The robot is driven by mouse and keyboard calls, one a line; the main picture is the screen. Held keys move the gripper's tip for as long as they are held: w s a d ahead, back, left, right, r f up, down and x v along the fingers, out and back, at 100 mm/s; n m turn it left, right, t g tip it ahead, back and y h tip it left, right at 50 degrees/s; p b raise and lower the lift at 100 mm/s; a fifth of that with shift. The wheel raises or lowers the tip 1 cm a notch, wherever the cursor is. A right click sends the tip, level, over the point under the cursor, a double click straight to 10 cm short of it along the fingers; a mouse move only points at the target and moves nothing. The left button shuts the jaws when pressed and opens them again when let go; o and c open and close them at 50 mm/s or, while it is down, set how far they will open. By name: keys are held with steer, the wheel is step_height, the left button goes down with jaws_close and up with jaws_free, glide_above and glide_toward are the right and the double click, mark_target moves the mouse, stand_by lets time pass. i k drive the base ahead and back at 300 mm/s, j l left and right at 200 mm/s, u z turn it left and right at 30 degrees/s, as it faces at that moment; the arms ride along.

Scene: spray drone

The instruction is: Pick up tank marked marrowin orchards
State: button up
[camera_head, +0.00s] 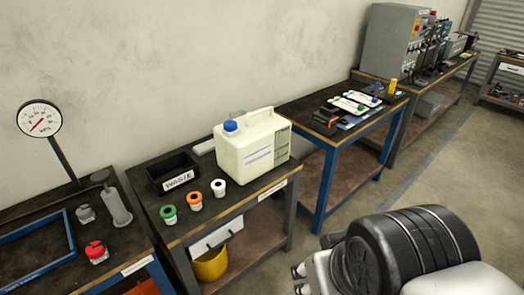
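A cream plastic tank (250,148) with a blue cap and a top handle stands upright on the middle workbench (237,207). A white label is on its front, and its print is too small to read, so I cannot confirm the name marrowin orchards. My arm fills the lower right of the view. What seems to be the tip of my gripper (299,279) shows at the arm's left edge, apart from the tank and in front of the bench. Most of the gripper is hidden behind the arm, and I cannot see whether it is open.
A yellow bucket (210,264) is under the bench. A blue-framed bench (344,150) is at right. Open floor lies further right.

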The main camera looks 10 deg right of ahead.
mark_target(260, 143)
steer(key=i+l+u, duration=0.5)
steer(key=i+l, duration=0.25)
steer(key=i, duration=0.25)
steer(key=i+l+u, duration=0.5)
steer(key=i+l, duration=0.35)
steer(key=l, duration=0.25)
